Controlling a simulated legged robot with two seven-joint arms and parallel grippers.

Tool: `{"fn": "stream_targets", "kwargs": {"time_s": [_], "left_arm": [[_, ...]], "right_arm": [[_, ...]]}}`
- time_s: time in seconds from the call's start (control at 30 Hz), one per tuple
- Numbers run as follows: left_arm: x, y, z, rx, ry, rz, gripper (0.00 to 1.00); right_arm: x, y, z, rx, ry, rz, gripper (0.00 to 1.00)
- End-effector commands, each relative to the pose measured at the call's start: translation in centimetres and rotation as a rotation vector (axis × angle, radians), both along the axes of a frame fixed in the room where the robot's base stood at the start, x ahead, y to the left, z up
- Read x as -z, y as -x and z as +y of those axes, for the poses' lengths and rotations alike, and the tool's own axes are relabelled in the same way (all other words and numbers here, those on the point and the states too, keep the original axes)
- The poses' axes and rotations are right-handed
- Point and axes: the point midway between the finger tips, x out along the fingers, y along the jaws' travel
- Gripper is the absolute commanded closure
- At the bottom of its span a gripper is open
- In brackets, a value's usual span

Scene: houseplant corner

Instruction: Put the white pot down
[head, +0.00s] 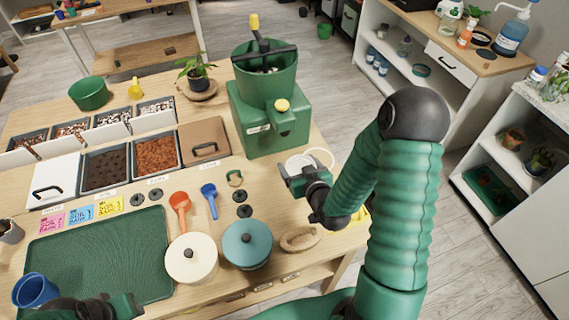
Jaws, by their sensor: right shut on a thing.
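The white pot (298,162) shows as a small pale rim at the right end of the wooden table, just in front of the green machine. My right gripper (297,178) is shut on it from the near side and hides most of its body. I cannot tell whether the pot's base touches the table. A thin white ring (331,155) shows just to its right, partly behind my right arm; I cannot tell what it is. My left gripper (126,306) is low at the bottom left, over the near edge of the green tray (105,250). Its fingers are unclear.
The green machine (268,128) stands tall behind the pot. A cream lidded pot (191,260), a teal lidded pot (246,245) and a wooden saucer (300,238) line the near edge. A blue cup (36,291) is beside my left gripper. Soil bins (157,155) stand further left.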

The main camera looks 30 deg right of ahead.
Motion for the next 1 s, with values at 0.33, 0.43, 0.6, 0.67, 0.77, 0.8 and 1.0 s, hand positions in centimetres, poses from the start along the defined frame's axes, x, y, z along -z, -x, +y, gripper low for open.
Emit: {"fn": "stream_targets", "kwargs": {"time_s": [0.33, 0.43, 0.6, 0.67, 0.77, 0.8, 1.0], "left_arm": [[-2.0, 0.0, 0.0, 0.0, 0.0, -0.001, 0.64], [-2.2, 0.0, 0.0, 0.0, 0.0, -0.001, 0.64], [-2.3, 0.0, 0.0, 0.0, 0.0, -0.001, 0.64], [-2.3, 0.0, 0.0, 0.0, 0.0, -0.001, 0.64], [-2.3, 0.0, 0.0, 0.0, 0.0, -0.001, 0.64], [-2.4, 0.0, 0.0, 0.0, 0.0, -0.001, 0.64], [-2.7, 0.0, 0.0, 0.0, 0.0, -0.001, 0.64]], "right_arm": [[-0.4, -8.3, -1.8, -0.001, -0.001, -0.001, 0.69], [-0.3, -10.2, -2.3, 0.0, -0.002, -0.001, 0.69], [2.6, -10.6, -2.5, 0.001, -0.005, 0.004, 0.69], [3.2, -10.7, -2.6, 0.001, -0.004, 0.003, 0.69], [4.9, -10.6, -2.5, 0.001, -0.006, 0.005, 0.69], [5.6, -10.6, -2.5, 0.001, -0.005, 0.005, 0.69], [6.9, -11.1, -2.6, -0.001, -0.001, 0.0, 0.69]]}}
